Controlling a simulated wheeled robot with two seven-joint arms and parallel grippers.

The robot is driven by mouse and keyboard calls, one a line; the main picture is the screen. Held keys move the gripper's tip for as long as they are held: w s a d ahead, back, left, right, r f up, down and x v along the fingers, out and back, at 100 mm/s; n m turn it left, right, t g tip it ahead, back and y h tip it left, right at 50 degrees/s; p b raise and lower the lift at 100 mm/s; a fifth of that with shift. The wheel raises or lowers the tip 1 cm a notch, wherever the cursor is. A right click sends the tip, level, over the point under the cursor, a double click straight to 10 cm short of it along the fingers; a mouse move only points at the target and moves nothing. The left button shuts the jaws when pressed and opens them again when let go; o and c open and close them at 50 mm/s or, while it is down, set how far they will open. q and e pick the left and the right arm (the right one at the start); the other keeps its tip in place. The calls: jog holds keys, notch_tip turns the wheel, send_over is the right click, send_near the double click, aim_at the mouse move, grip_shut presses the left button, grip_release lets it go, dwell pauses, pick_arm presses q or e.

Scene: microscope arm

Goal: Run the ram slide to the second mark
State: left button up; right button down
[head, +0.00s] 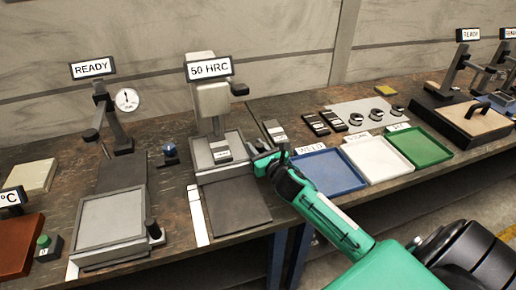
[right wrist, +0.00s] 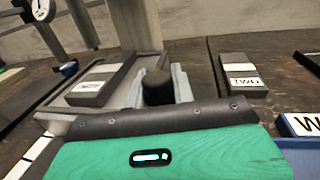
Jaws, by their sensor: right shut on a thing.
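The tester with the "50 HRC" sign (head: 208,68) stands left of centre in the head view, with a grey bed (head: 222,143) and a dark plate (head: 235,205) in front. A white strip (head: 197,215) runs along the left of that plate; it shows dark lines in the right wrist view (right wrist: 38,155). My right gripper (head: 263,160) is at the right edge of the bed. In the right wrist view its grey fingers (right wrist: 158,88) are closed around an upright black knob (right wrist: 157,86). The knob's lower part is hidden by my gripper. My left gripper is out of view.
A dark block labelled "TWO" (right wrist: 240,75) lies right of the tester. Blue (head: 328,173), white (head: 378,158) and green (head: 418,146) trays line the bench's front right. A "READY" station (head: 92,69) with a dial stands at left.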

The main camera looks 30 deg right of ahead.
jog(key=c, duration=1.3)
grip_release()
jog(key=shift+w+r, duration=0.1)
jog(key=shift+r, duration=0.05)
jog(key=shift+o, duration=0.7)
jog(key=shift+w, duration=0.15)
jog(key=shift+s+f, duration=0.2)
jog(key=shift+s, duration=0.45)
jog(key=s+b, duration=0.1)
jog(key=s, duration=1)
jog(key=shift+s+a+b, duration=0.2)
jog(key=shift+b, duration=0.15)
jog(key=shift+s, duration=0.5)
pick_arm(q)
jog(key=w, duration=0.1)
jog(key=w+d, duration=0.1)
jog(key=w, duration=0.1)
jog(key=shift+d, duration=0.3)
